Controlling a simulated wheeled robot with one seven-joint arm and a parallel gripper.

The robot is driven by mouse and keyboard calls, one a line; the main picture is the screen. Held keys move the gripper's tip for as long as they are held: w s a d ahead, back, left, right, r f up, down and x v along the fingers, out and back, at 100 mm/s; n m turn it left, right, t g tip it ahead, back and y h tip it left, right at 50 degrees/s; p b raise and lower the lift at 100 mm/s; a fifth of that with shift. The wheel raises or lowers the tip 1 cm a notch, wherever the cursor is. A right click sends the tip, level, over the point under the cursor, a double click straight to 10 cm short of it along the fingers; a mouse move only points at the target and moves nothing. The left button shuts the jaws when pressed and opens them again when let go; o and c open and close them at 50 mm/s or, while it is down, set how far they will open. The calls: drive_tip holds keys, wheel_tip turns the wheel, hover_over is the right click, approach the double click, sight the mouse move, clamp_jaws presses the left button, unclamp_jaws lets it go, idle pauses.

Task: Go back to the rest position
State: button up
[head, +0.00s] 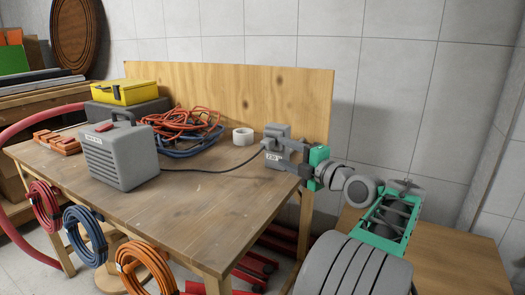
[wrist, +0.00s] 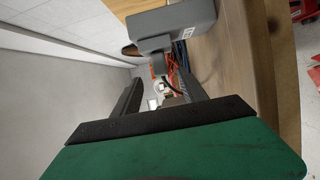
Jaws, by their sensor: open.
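My gripper (head: 292,155) is at the right end of the wooden workbench (head: 190,205), beside a grey block-shaped device (head: 277,131) with a white label. In the wrist view my gripper (wrist: 160,83) shows two dark fingers apart, with nothing held between them. The grey device (wrist: 175,22) is close, just above the fingers in that picture. I cannot tell whether a finger touches it. Coiled hoses hang at the bench's front: red (head: 46,205), blue (head: 85,235) and orange (head: 146,268).
A grey boxy unit (head: 120,157) stands on the bench, with a black cable (head: 205,170) running toward the device. Behind are a yellow case (head: 120,93), tangled orange and blue cords (head: 185,128) and a white roll (head: 243,136). A wooden backboard (head: 230,95) rises behind. The bench's front middle is clear.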

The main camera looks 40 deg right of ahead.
drive_tip(key=w+a+r+m+g+y+p, duration=0.1)
drive_tip(key=w+a+r+m+g+p, duration=0.15)
drive_tip(key=a+p, duration=0.45)
drive_tip(key=w+a+r+m+g+y+p, duration=0.1)
drive_tip(key=w+a+m+g+p, duration=0.3)
drive_tip(key=a, duration=0.6)
drive_tip(key=w+a+r+m+g+y+p, duration=0.1)
drive_tip(key=w+a+p, duration=0.1)
drive_tip(key=a+p, duration=0.6)
drive_tip(key=s+a+m+g+h+p, duration=0.1)
drive_tip(key=s+a+m+g+p, duration=0.2)
drive_tip(key=s, duration=0.6)
drive_tip(key=s+a+m+g+h+p, duration=0.1)
drive_tip(key=s+a+m+g+p, duration=0.3)
drive_tip(key=s+a+m+p, duration=0.3)
drive_tip(key=s+a+r+p, duration=0.1)
drive_tip(key=s+a+p, duration=0.1)
drive_tip(key=s+a, duration=0.1)
drive_tip(key=shift+a, duration=0.6)
